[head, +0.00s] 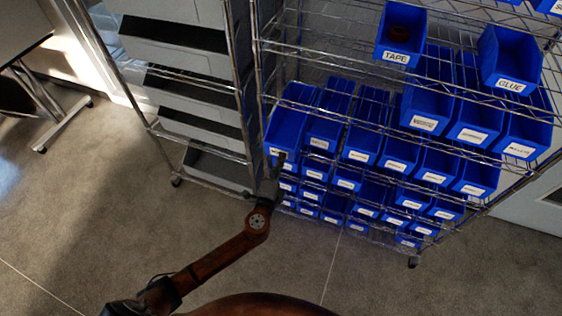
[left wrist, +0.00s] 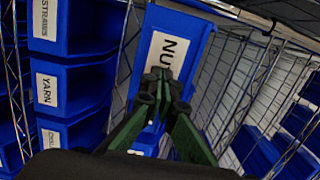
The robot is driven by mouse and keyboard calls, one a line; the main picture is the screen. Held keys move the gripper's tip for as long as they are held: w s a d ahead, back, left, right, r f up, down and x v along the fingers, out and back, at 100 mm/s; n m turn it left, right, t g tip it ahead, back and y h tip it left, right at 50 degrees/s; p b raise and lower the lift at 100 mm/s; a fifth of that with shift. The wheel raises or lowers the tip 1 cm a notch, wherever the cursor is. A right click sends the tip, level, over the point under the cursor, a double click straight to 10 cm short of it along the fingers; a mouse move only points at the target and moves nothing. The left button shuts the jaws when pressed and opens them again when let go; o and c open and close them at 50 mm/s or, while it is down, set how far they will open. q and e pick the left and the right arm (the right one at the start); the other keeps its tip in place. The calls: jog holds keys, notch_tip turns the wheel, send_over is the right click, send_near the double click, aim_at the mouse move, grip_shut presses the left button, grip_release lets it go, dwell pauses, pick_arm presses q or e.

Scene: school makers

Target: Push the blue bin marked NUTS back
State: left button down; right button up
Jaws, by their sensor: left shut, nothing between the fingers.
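The blue bin marked NUTS (head: 290,117) is at the left end of a row of blue bins on the wire rack in the head view. Its front sits slightly farther out than the neighbouring bin's. In the left wrist view the NUTS bin (left wrist: 199,24) shows its white label, with the last letters hidden behind my fingers. My left gripper (head: 281,160) is shut and empty, right at the bin's front. In the left wrist view the left gripper's tips (left wrist: 160,76) overlap the lower label; I cannot tell whether they touch it.
Blue bins marked STRAWS (left wrist: 85,30) and YARN (left wrist: 85,85) stand beside it. A TAPE bin (head: 402,30) and a GLUE bin (head: 512,60) are higher up. A rack post (head: 262,90) stands close left. The floor (head: 130,230) in front is clear.

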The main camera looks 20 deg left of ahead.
aim_at(288, 144)
pick_arm(q)
jog(key=w+b, duration=0.1)
jog(key=w, duration=0.2)
jog(key=w+b, duration=0.1)
jog(key=w, duration=0.3)
jog(key=shift+w+a+f, duration=0.1)
jog(key=shift+w+f, duration=0.05)
jog(key=shift+f, duration=0.05)
jog(key=shift+w+a+r, duration=0.1)
jog(key=shift+w+r, duration=0.05)
jog(key=shift+w, duration=0.45)
pick_arm(e)
jog(key=w+r, duration=0.2)
jog(key=w, duration=0.3)
jog(key=shift+w+a+r, duration=0.15)
jog(key=shift+w+r, duration=0.1)
jog(key=shift+r, duration=0.15)
pick_arm(q)
jog(key=shift+s, duration=0.1)
jog(key=shift+s+d, duration=0.2)
jog(key=shift+s, duration=0.15)
jog(key=s+p, duration=0.2)
jog(key=s, duration=1.1)
jog(key=shift+d, duration=0.2)
pick_arm(e)
jog(key=s+f, duration=0.2)
jog(key=s, duration=0.3)
jog(key=shift+s+f, duration=0.3)
pick_arm(q)
jog(key=shift+s, duration=0.1)
